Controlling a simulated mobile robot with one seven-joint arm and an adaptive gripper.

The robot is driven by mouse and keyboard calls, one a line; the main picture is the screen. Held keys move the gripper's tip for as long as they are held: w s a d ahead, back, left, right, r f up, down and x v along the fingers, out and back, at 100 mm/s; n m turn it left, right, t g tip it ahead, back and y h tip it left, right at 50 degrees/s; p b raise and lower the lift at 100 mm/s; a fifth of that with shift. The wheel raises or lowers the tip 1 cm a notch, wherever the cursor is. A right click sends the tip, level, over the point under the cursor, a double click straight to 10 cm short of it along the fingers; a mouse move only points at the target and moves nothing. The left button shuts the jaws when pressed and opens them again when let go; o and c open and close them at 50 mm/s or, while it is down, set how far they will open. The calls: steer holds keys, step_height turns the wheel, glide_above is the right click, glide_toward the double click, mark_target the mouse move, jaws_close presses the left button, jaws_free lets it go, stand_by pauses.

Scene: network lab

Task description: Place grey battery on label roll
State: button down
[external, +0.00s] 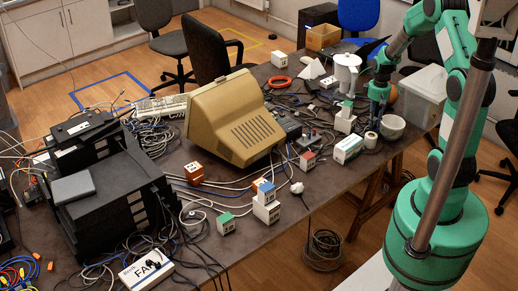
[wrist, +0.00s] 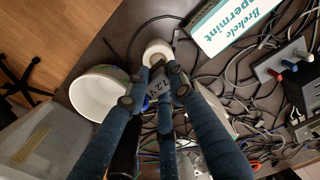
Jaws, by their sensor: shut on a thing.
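My gripper (wrist: 158,88) is shut on the grey battery (wrist: 162,84), whose side shows part of a voltage marking. The white label roll (wrist: 156,51) stands on the table directly by the fingertips in the wrist view, partly covered by the battery and fingers. In the external view my gripper (external: 375,123) points down close above the label roll (external: 371,140); the battery cannot be made out there. I cannot tell whether the battery touches the roll.
A white bowl (wrist: 97,93) stands close beside the roll. A peppermint box (external: 348,149) lies on the other side. A white jug (external: 346,72), a clear bin (external: 422,96) and many loose cables crowd the table (external: 330,203).

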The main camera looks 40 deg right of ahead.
mark_target(373, 126)
steer(key=shift+f, duration=0.1)
steer(key=shift+f+b, duration=0.5)
steer(key=shift+f, duration=1.15)
steer(key=shift+f, duration=0.15)
steer(key=c, duration=1.5)
jaws_free()
step_height(373, 126, up, 12)
steer(key=p, duration=0.2)
steer(key=shift+p, duration=0.35)
